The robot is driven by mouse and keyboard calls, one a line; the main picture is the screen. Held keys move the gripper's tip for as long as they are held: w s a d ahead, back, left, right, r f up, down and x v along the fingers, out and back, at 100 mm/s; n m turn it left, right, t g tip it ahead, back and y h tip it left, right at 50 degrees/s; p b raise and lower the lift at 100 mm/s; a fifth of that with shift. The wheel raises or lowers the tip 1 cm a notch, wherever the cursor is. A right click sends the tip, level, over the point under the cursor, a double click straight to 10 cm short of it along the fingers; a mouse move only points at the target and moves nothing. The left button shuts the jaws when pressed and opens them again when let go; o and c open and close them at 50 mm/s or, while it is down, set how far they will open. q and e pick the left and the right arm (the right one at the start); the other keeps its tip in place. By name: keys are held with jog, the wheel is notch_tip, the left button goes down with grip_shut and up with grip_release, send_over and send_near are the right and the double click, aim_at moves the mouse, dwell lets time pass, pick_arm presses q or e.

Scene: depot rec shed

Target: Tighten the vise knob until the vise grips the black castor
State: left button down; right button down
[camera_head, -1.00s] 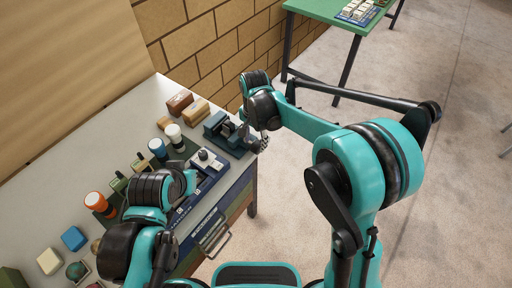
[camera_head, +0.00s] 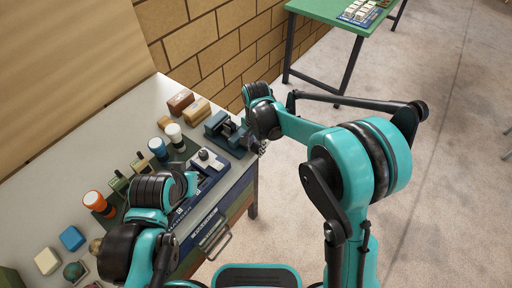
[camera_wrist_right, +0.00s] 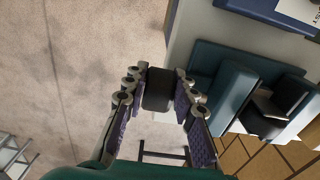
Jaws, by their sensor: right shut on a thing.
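The teal vise (camera_head: 217,122) stands at the far right corner of the workbench; it also fills the right side of the right wrist view (camera_wrist_right: 229,93). A black piece that looks like the castor (camera_wrist_right: 262,116) sits between its jaws; whether both jaws touch it I cannot tell. My right gripper (camera_head: 259,146) is at the vise's near end, beyond the bench edge. In the right wrist view its fingers (camera_wrist_right: 158,98) are shut on the black vise knob (camera_wrist_right: 158,88), one on each side. My left arm reaches over the bench at lower left; its fingertips are hidden.
The workbench (camera_head: 100,135) also holds wooden blocks (camera_head: 181,102), white, blue and orange-topped containers, and a grey device on a blue base (camera_head: 208,160) near the vise. A metal handle (camera_head: 215,240) juts from the bench front. A green table (camera_head: 322,9) stands beyond open floor.

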jog(key=shift+w+d+r+g+y, duration=0.1)
jog(key=shift+g+y, duration=0.35)
jog(key=shift+g, duration=0.15)
jog(key=shift+w+d+g+y, duration=0.1)
jog(key=shift+g+y, duration=0.35)
jog(key=shift+g, duration=0.15)
jog(key=shift+w+d+r+g+y+b, duration=0.1)
jog(key=shift+g+y+b, duration=0.25)
jog(key=shift+g+y, duration=0.35)
jog(key=shift+w+r+g+y+b, duration=0.1)
jog(key=shift+g+y+b, duration=0.3)
jog(key=shift+g, duration=0.5)
jog(key=c, duration=1.2)
grip_release()
jog(key=shift+v, duration=3.75)
